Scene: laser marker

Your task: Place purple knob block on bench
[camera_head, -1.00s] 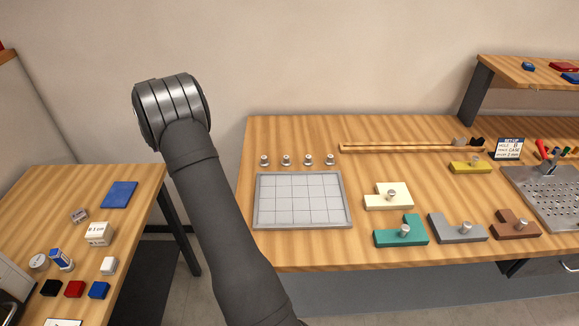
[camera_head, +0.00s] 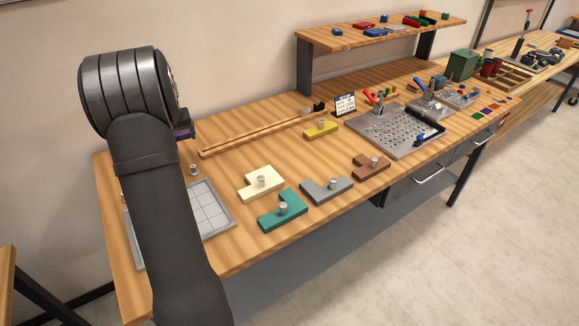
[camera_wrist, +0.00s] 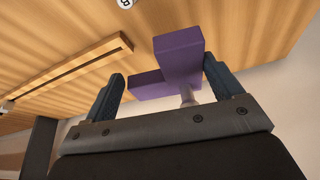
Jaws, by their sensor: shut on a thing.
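The purple knob block (camera_wrist: 178,58) is held in my gripper (camera_wrist: 165,85), up in the air. In the wrist view its round knob points towards the gripper body, between the two fingers, and its stepped purple body lies beyond. In the head view only a small purple part (camera_head: 184,131) shows beside my wrist; my arm hides the rest and the fingers. The wooden bench (camera_head: 228,168) lies below and to the right of my wrist, with bare wood between the grid tray and the cream block.
The grid tray (camera_head: 225,218) is partly hidden behind my arm. Cream (camera_head: 249,188), teal (camera_head: 270,220), grey (camera_head: 315,193), brown (camera_head: 362,171) and yellow (camera_head: 315,133) knob blocks lie on the bench. A long wooden rail (camera_head: 240,138) runs along the back. A perforated plate (camera_head: 395,132) sits further right.

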